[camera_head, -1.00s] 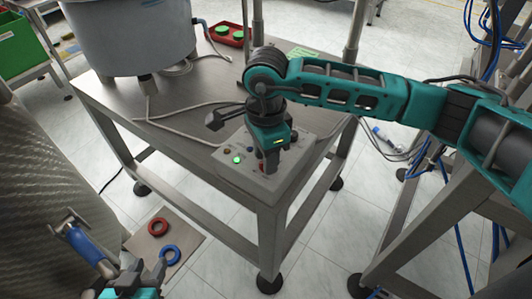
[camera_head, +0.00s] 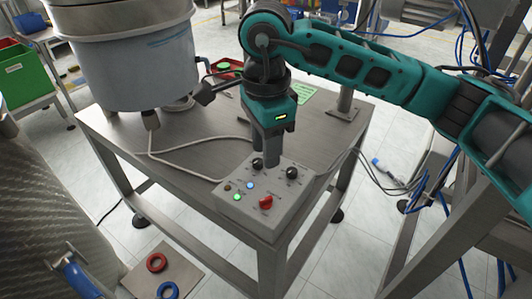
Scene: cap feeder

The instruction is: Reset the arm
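My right gripper (camera_head: 270,160) points down over the grey control box (camera_head: 255,215) on the metal table (camera_head: 190,135). Its fingers line up one behind the other in this view, so I cannot tell whether they are open or shut. Its tip shows just behind the two black knobs (camera_head: 292,172) and apart from the red knob (camera_head: 266,202). A green light (camera_head: 237,197) and a blue-white light (camera_head: 250,185) glow on the box. My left gripper is not in view.
A large feeder bowl (camera_head: 140,65) stands on the table at the left, with a grey cable (camera_head: 190,143) running to the box.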

